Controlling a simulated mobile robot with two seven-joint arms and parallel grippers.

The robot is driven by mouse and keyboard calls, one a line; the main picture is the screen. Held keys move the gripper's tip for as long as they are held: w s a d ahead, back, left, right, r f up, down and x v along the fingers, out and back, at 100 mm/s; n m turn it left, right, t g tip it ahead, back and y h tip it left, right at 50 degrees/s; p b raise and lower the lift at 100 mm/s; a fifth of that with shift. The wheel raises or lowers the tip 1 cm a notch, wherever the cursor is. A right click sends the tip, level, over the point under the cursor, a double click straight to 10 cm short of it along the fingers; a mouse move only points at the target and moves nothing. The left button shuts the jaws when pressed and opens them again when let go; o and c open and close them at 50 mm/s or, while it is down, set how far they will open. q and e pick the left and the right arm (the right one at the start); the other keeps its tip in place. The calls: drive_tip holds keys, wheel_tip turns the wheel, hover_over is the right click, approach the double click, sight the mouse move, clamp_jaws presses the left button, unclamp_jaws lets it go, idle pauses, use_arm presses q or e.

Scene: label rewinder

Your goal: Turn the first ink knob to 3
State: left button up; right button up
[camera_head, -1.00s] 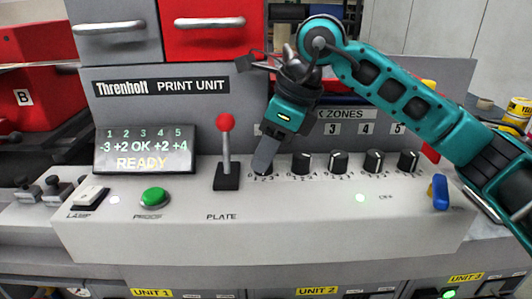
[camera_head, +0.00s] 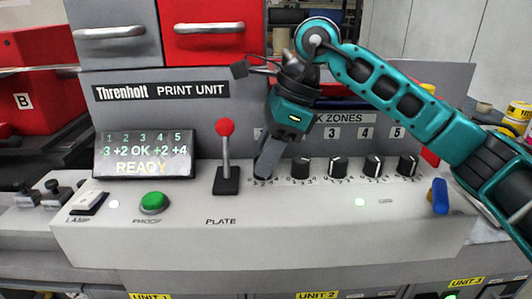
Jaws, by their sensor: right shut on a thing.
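The print unit's sloped panel (camera_head: 280,230) carries a row of black ink knobs. My right gripper (camera_head: 264,172) comes down from above and is shut on the first ink knob (camera_head: 261,177), the leftmost one, which its fingers mostly hide. The pointer of that knob cannot be made out. The second knob (camera_head: 301,167) stands free just to the right. My left gripper is not in view.
A red-topped plate lever (camera_head: 226,160) stands close left of my right gripper. A blue-handled part (camera_head: 439,195) stands at the panel's right end.

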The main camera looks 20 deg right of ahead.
drive_tip(key=o, duration=1)
drive_tip(key=shift+o, duration=0.2)
drive_tip(key=v, duration=1.3)
drive_tip(key=shift+p, duration=0.3)
